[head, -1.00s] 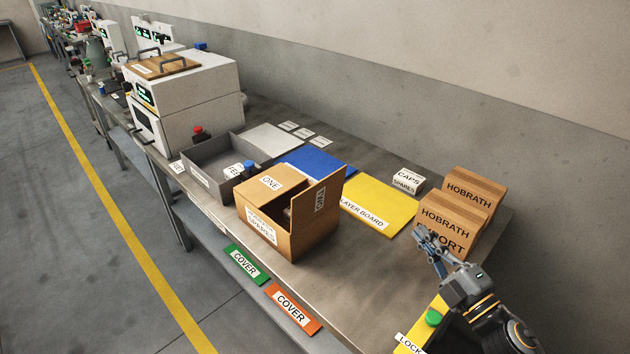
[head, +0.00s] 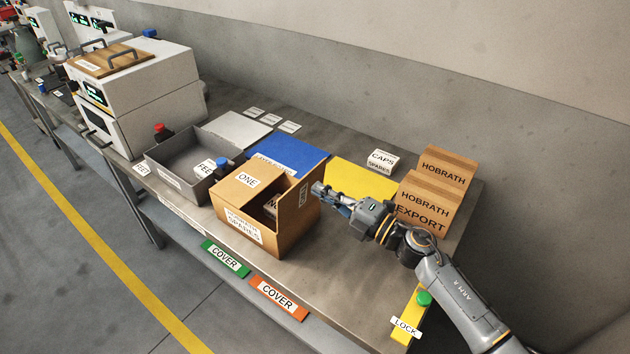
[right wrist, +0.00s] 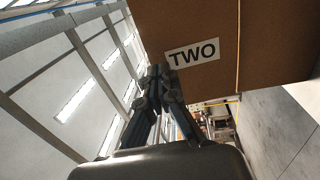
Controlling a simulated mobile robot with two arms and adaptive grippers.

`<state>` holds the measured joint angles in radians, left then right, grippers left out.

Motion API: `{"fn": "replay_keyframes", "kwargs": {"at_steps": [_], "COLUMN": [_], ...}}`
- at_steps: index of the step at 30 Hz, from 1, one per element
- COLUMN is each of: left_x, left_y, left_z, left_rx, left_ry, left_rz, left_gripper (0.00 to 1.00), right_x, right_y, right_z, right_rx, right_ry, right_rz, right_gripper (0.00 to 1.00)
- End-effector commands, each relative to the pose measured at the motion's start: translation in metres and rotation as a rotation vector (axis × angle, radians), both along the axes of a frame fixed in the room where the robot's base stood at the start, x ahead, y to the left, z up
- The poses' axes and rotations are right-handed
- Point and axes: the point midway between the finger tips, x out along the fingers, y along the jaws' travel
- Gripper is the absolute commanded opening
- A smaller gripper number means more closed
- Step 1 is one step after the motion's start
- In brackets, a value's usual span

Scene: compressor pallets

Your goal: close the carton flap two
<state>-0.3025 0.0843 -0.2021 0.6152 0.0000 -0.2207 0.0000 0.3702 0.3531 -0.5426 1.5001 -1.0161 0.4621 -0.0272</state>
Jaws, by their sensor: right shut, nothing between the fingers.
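The open carton (head: 285,235) stands on the bench. Flap one (head: 250,181), labelled ONE, lies folded over the left part of its top. Flap two (head: 298,204) stands upright on the carton's right side, with the opening showing between the flaps. In the right wrist view flap two (right wrist: 260,70) fills the upper right with its TWO label. My right gripper (head: 318,189) is shut and empty at the outer, right side of flap two, close to its upper edge; I cannot tell whether it touches. In the right wrist view its fingertips (right wrist: 160,75) are close together. My left gripper is not in view.
HOBRATH boxes (head: 427,205) and a CAPS box (head: 382,162) stand right.

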Motion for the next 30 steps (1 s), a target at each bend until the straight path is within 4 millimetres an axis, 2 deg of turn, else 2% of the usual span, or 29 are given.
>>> {"fn": "replay_keyframes", "kwargs": {"at_steps": [6, 19, 30], "left_x": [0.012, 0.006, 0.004], "left_y": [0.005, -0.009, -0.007], "left_z": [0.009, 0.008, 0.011], "left_rx": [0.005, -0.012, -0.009], "left_ry": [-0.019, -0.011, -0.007], "left_rz": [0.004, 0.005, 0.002], "left_gripper": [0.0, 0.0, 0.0], "right_x": [0.012, 0.014, 0.026], "right_y": [0.018, 0.019, 0.028], "right_z": [0.003, 0.002, 0.009], "right_rx": [-0.001, -0.001, 0.0], "right_ry": [-0.001, -0.001, -0.001], "right_rz": [0.001, 0.001, 0.001], "right_gripper": [0.0, 0.0, 0.0]}}
